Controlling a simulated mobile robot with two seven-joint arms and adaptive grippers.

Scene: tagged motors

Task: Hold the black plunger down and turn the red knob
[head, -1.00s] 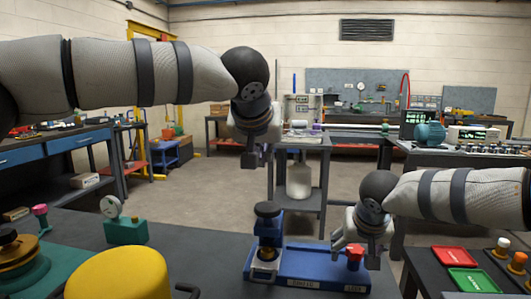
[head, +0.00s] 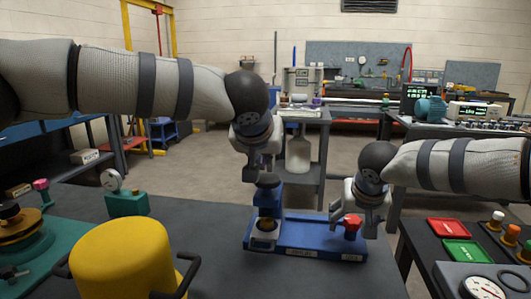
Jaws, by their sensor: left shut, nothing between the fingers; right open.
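The blue fixture (head: 310,238) stands on the dark bench. Its black plunger (head: 268,182) sits on top of the upright post at the left end. The red knob (head: 352,222) is at the right end. My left gripper (head: 266,170) is shut and empty, with its tips directly over the plunger top; whether they touch it I cannot tell. My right gripper (head: 354,216) is open, pointing down, with its fingers to either side of the red knob. Whether the fingers touch the knob I cannot tell.
A yellow cylinder with black handles (head: 120,262) stands front left, near a green block with a dial (head: 127,203). Red (head: 459,228) and green (head: 465,252) trays lie on a bench at right. The bench between the yellow cylinder and the fixture is clear.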

